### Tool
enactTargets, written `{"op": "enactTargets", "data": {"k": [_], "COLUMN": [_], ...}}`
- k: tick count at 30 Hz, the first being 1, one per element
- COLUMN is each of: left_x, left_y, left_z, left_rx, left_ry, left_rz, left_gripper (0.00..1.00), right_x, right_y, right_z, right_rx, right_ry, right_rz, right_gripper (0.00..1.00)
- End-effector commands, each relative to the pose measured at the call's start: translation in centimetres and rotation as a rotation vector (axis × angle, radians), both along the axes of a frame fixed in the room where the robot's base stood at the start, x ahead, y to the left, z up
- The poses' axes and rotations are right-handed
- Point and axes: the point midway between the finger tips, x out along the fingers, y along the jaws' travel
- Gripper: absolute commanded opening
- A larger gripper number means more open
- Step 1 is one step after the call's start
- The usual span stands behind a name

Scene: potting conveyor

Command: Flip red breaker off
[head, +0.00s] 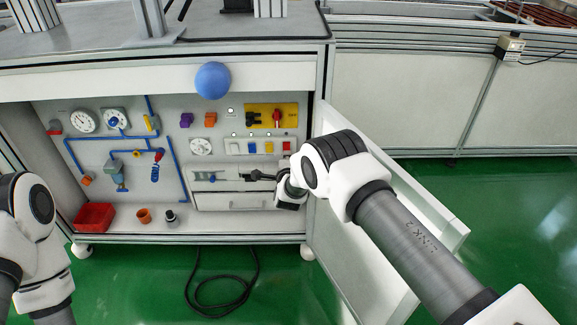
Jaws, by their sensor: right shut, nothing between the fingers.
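The red breaker (286,147) is the right-hand one in a row of small coloured switches on the panel inside the open cabinet. Whether its lever is up or down is too small to tell. My right gripper (250,176) is shut and empty, pointing left in front of the panel, below the switch row and left of the red breaker. It is apart from the breaker in the picture. Only a link of my left arm shows at the left edge; its gripper is not in view.
A yellow plate (271,117) with a red rotary knob (277,118) sits above the switches. A drawer (230,201) lies below my right gripper. The open cabinet door (355,235) is beside my right arm. A red bin (94,217) stands at lower left.

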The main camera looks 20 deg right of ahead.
Motion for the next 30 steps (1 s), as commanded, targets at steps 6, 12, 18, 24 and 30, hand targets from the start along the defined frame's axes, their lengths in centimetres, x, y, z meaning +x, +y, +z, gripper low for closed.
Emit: {"op": "enactTargets", "data": {"k": [6, 12, 18, 24, 30], "left_x": [0.2, 0.2, 0.2, 0.2, 0.2], "left_y": [0.0, 0.0, 0.0, 0.0, 0.0], "left_z": [2.9, 3.8, 3.8, 3.8, 3.7], "left_rx": [0.000, 0.000, 0.000, 0.000, 0.000], "left_ry": [-0.006, -0.006, -0.006, -0.006, -0.006], "left_rz": [-0.001, -0.001, -0.001, -0.001, -0.001], "left_gripper": [0.40, 0.40, 0.40, 0.40, 0.40], "right_x": [-4.2, -6.8, -7.3, -7.2, -7.8], "right_y": [1.3, 2.0, 2.1, 2.1, 1.8], "right_z": [2.9, 3.9, 3.9, 3.9, 3.2], "right_rx": [-0.003, -0.001, 0.000, 0.000, -0.023], "right_ry": [0.000, -0.004, -0.004, -0.005, 0.024], "right_rz": [0.003, 0.001, 0.001, 0.001, 0.008], "right_gripper": [0.00, 0.00, 0.00, 0.00, 0.00]}}
